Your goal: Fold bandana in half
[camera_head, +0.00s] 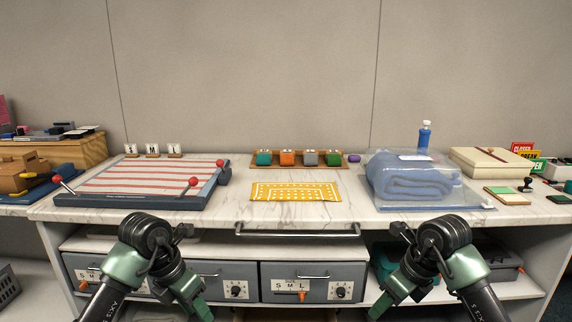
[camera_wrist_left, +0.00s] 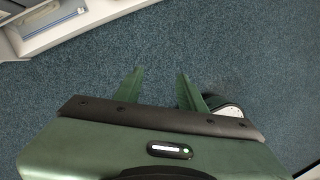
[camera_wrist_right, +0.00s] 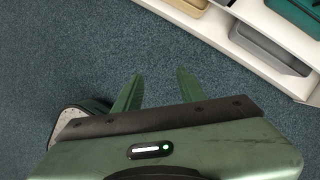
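The bandana (camera_head: 295,191) is yellow with white dots and a border pattern. It lies flat on the white marble counter, near the front edge in the middle of the head view. My left gripper (camera_head: 203,312) hangs in front of the counter, below its top and left of the bandana. Its two fingers stand apart with only carpet between them in the left wrist view (camera_wrist_left: 158,85). My right gripper (camera_head: 376,310) hangs in front of the counter to the right, also below the top. Its fingers are apart and empty in the right wrist view (camera_wrist_right: 158,88). Neither gripper touches the bandana.
A striped board with red-knobbed levers (camera_head: 145,182) lies left of the bandana. A wooden rack of colored blocks (camera_head: 297,164) stands behind it. A bagged blue towel (camera_head: 415,180) lies to the right. A metal rail (camera_head: 297,232) runs along the counter front. Grey drawers (camera_head: 312,281) sit below.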

